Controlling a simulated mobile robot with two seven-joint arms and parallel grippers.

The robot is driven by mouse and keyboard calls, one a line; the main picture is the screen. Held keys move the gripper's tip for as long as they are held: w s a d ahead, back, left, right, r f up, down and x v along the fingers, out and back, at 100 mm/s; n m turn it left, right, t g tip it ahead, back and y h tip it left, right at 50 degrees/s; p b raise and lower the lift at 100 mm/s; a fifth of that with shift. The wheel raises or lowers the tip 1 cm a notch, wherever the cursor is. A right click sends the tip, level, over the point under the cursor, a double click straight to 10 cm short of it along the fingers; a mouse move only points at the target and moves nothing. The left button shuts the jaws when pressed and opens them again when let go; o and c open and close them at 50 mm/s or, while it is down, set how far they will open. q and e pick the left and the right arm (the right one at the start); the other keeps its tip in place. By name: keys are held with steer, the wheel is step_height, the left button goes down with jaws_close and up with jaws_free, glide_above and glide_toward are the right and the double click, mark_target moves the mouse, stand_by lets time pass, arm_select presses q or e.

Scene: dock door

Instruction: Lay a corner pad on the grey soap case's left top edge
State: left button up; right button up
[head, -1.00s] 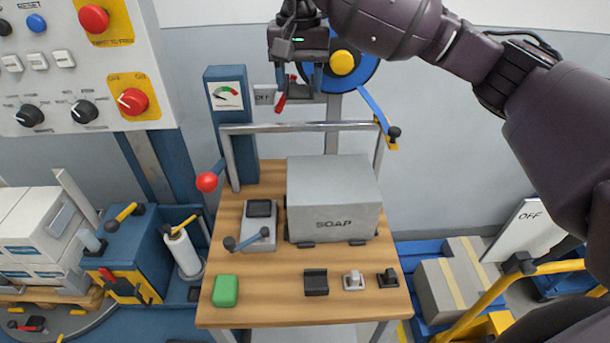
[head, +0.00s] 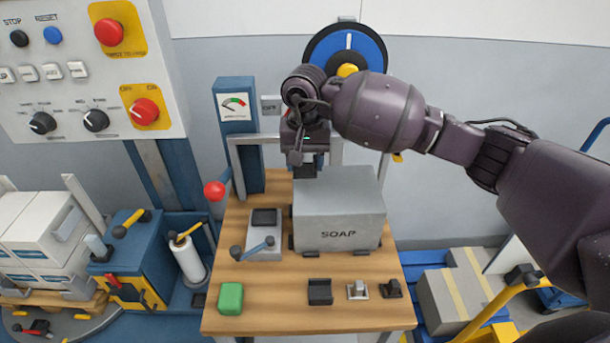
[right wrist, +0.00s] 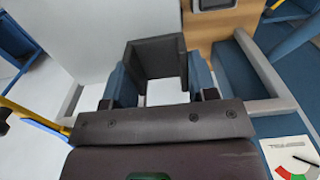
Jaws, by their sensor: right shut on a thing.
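The grey soap case (head: 338,222), marked SOAP, stands on the wooden table. Its pale top (right wrist: 110,25) fills the upper left of the right wrist view. My right gripper (right wrist: 161,82) is shut on a dark angled corner pad (right wrist: 152,50), with a blue finger on each side of it. In the head view the right gripper (head: 306,172) hangs over the left end of the case's top. The hand hides that stretch of edge and the pad there. I cannot tell whether the pad touches the case. My left gripper is not in view.
A dark block (head: 320,291), two small clip-like pieces and a green block (head: 230,298) lie along the table's front. A grey device with a lever (head: 262,240) stands left of the case. A metal frame and a blue gauge post (head: 238,150) rise behind.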

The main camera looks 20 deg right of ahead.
mark_target(305, 168)
steer(key=shift+f, duration=2)
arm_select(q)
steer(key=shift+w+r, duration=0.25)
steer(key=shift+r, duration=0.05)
arm_select(e)
steer(key=shift+f, duration=0.3)
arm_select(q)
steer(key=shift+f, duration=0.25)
arm_select(e)
steer(key=shift+f, duration=0.2)
steer(key=o, duration=0.9)
steer(key=shift+r, duration=0.1)
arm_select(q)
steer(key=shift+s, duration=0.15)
arm_select(e)
steer(key=shift+r, duration=0.2)
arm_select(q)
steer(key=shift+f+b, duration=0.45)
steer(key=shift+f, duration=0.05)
arm_select(e)
step_height(305, 168, up, 12)
steer(key=shift+f, duration=0.1)
